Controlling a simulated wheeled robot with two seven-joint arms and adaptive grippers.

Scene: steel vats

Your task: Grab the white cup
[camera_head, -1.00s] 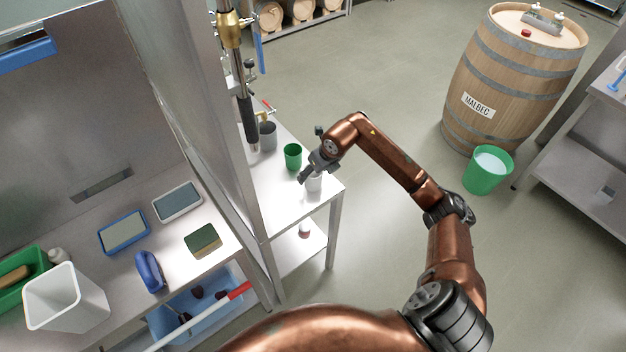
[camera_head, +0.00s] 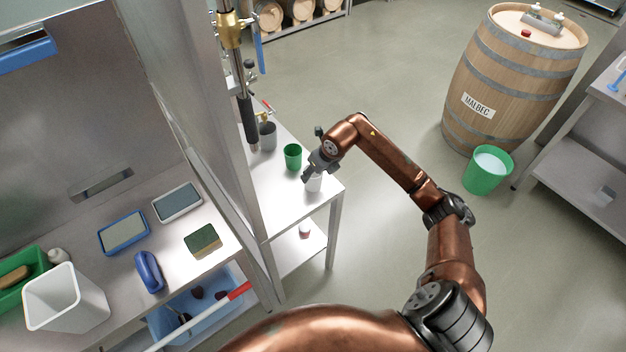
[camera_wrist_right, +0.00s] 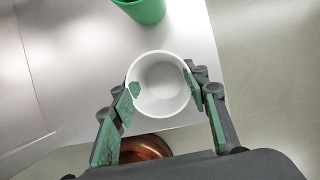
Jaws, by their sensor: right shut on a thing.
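The white cup (camera_head: 314,184) stands upright near the front right corner of the small steel table (camera_head: 285,212). In the right wrist view the cup (camera_wrist_right: 160,99) is seen from above, empty, between the two green-padded fingers. My right gripper (camera_head: 312,174) is shut on the cup; in the wrist view one fingertip of the right gripper (camera_wrist_right: 163,90) overlaps the cup's rim on the left and the other touches its right side. I cannot tell whether the cup is clear of the table top. My left gripper is not in view.
A green cup (camera_head: 292,157) and a grey cup (camera_head: 267,136) stand behind the white cup. A steel wall and a tap column rise left of them. A sponge (camera_head: 203,239) and a white bin (camera_head: 66,300) are on the left counter.

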